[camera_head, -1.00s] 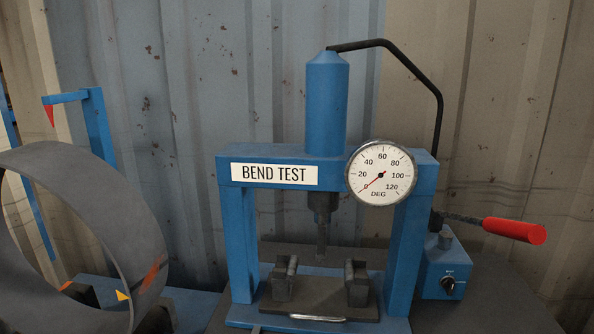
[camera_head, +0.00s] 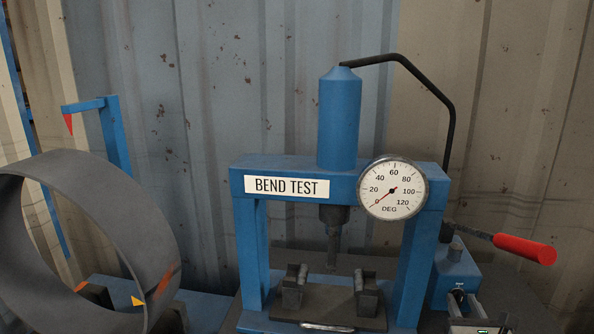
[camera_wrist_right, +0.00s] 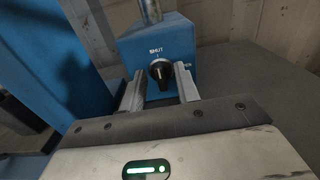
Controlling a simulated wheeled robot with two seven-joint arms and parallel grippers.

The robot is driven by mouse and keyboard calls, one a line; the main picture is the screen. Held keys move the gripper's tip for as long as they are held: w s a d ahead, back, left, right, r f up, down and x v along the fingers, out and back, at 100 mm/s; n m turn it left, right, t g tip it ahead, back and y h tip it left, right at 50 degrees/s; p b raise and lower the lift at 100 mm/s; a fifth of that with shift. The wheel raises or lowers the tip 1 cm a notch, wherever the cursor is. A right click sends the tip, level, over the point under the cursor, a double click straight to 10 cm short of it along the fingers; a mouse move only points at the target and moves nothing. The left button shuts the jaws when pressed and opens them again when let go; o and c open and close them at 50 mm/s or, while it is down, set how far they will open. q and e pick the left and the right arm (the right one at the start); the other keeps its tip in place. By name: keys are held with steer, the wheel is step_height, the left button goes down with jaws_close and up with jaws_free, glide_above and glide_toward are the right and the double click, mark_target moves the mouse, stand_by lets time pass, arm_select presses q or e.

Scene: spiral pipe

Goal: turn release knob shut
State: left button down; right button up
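The release knob (camera_wrist_right: 160,72) is a small black knob on the front of the blue pump block (camera_wrist_right: 183,45) in the right wrist view. The word SHUT is printed above it, and a partly hidden word ending in EN stands to its right. My right gripper (camera_wrist_right: 160,88) is open, with one finger on each side of the knob in that view; I cannot tell whether they touch it. In the head view the right gripper (camera_head: 478,318) is at the lower right, in front of the pump block (camera_head: 455,272), and partly covers the knob (camera_head: 458,296). My left gripper is not in view.
The blue bend test press (camera_head: 250,240) with its dial gauge (camera_head: 392,188) stands left of the pump block. A red-handled lever (camera_head: 525,248) sticks out to the right above it. A large grey ring (camera_head: 60,170) stands at the left. A corrugated wall (camera_head: 270,60) is behind.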

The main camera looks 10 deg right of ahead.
steer(key=shift+f+m, duration=0.15)
steer(key=shift+m, duration=0.95)
steer(key=m, duration=0.2)
steer(key=m+b, duration=0.1)
steer(key=m, duration=0.1)
steer(key=shift+s+d, duration=0.15)
steer(key=m+b, duration=0.2)
steer(key=m, duration=0.1)
steer(key=shift+f+m, duration=0.25)
steer(key=shift+m, duration=0.65)
steer(key=v, duration=0.4)
steer(key=shift+r, duration=0.25)
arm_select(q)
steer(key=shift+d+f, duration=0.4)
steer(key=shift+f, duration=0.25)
arm_select(e)
steer(key=shift+s, duration=0.35)
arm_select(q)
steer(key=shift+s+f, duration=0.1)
